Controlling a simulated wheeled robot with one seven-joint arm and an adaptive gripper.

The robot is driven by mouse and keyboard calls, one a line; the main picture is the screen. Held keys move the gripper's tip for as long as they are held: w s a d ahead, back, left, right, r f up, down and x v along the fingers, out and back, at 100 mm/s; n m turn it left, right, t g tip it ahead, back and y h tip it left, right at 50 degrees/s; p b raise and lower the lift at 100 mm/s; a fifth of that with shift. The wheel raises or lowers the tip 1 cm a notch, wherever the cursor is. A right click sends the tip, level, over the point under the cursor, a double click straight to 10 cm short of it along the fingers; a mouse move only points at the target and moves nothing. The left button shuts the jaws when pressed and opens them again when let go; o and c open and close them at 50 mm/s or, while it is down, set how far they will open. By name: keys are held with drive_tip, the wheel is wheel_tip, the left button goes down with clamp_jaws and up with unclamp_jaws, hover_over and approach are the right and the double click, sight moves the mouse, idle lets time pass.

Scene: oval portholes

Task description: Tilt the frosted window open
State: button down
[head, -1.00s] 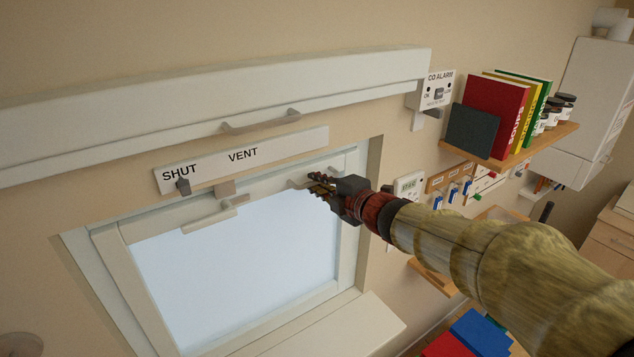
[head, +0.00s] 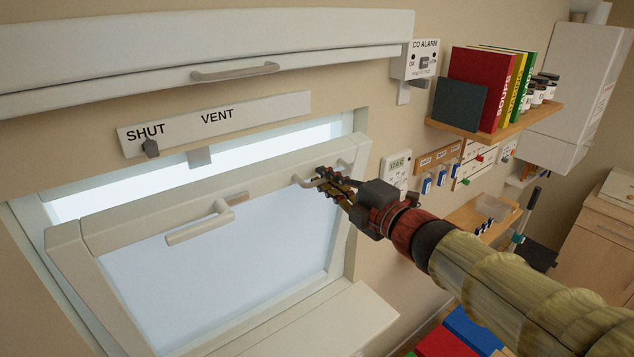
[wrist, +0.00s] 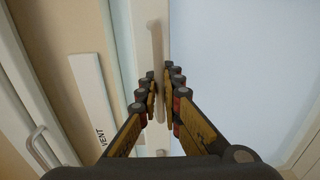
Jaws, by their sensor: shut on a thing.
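The frosted window (head: 250,245) is tilted inward at its top, with a bright gap between its sash and the upper frame. My gripper (head: 325,183) is shut on a pale bar handle (head: 308,182) at the right of the sash's top rail. In the wrist view, my gripper (wrist: 160,95) has its fingers on both sides of the bar handle (wrist: 156,45). A lever handle (head: 205,220) sits at the middle of the top rail.
A white box with a bar handle (head: 235,72) runs above the window. A CO alarm (head: 422,60) and a shelf (head: 500,128) with books and jars are to the right. A sill (head: 335,325) lies below. The space in front of the glass is clear.

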drive_tip(key=shift+s+d, duration=0.25)
drive_tip(key=shift+s, duration=0.05)
drive_tip(key=c, duration=2)
unclamp_jaws()
drive_tip(key=v, duration=1.2)
drive_tip(key=shift+f, duration=0.1)
